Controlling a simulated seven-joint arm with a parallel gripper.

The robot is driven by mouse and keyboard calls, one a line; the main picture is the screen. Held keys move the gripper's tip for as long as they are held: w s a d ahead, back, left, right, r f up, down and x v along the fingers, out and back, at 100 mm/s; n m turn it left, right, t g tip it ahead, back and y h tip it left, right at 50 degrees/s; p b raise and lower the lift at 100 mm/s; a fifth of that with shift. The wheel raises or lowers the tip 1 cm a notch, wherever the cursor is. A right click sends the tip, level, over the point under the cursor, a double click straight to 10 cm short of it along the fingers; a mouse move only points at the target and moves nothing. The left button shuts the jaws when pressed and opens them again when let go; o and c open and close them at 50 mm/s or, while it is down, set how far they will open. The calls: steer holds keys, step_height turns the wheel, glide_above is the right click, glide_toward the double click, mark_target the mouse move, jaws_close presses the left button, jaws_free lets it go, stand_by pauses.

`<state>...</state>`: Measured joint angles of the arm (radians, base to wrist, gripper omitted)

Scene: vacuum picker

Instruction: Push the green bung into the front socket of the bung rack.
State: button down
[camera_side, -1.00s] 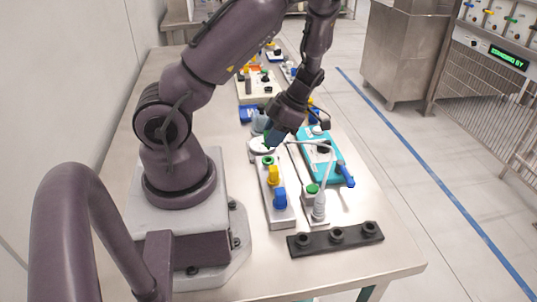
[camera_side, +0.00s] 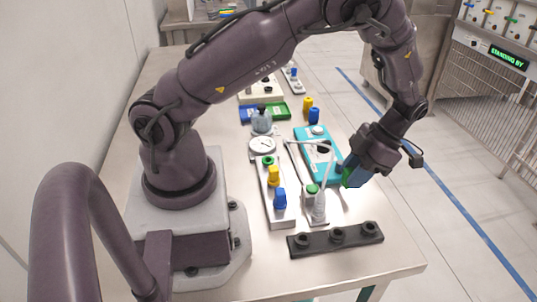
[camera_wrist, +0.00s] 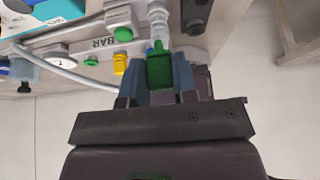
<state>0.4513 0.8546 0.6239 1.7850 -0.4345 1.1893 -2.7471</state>
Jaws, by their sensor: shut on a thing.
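The green bung (camera_wrist: 160,70) is between my gripper's blue fingertips in the wrist view, and a sliver of green (camera_side: 347,177) shows in the side view. My gripper (camera_side: 357,177) is shut on it, tilted, at the front end of the teal case. The black bar (camera_side: 320,246) with three raised round sockets, which looks like the bung rack, lies at the near end of the table. Its sockets look empty. My gripper is behind and above its right end, clear of it. Part of a dark block, likely this rack, shows in the wrist view (camera_wrist: 196,15).
A white block (camera_side: 283,218) carries a green ring, a yellow piece and a blue piece. Beside it stands a pale cone (camera_side: 319,209) near a green button (camera_side: 312,189). A gauge (camera_side: 262,145) and teal case (camera_side: 304,133) lie behind. The table's right edge is near my gripper.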

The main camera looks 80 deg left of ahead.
steer(key=w+d, duration=0.5)
steer(key=d, duration=0.1)
steer(key=f, duration=0.4)
steer(key=shift+s+f, duration=0.25)
steer(key=shift+f, duration=0.5)
steer(key=c, duration=1.5)
jaws_free()
jaws_close()
steer(key=shift+f, duration=1.25)
steer(key=o, duration=0.7)
jaws_free()
